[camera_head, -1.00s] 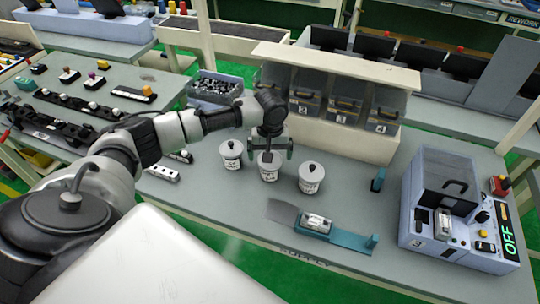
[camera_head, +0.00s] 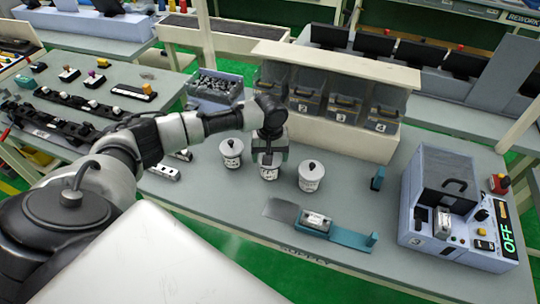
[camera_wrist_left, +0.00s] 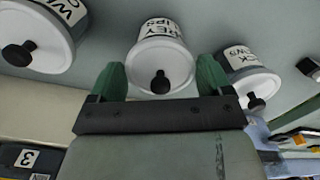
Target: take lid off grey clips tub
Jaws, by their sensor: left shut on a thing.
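The grey clips tub (camera_head: 268,172) is a white tub with a lid, standing upright in the middle of a row of three. In the left wrist view its label reads "GREY CLIPS", and its white lid (camera_wrist_left: 161,82) has a black knob. My left gripper (camera_head: 270,157) is over this tub from above. The lid appears to sit on the tub. In the head view the gripper hides most of the lid. My right gripper is not in view.
Similar lidded tubs stand close on both sides, one left (camera_head: 231,154) and one right (camera_head: 311,177). A teal fixture (camera_head: 345,233) lies in front, and a grey-blue machine (camera_head: 455,210) reading OFF stands right. Numbered bins (camera_head: 343,110) are behind. The table between fixture and tubs is clear.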

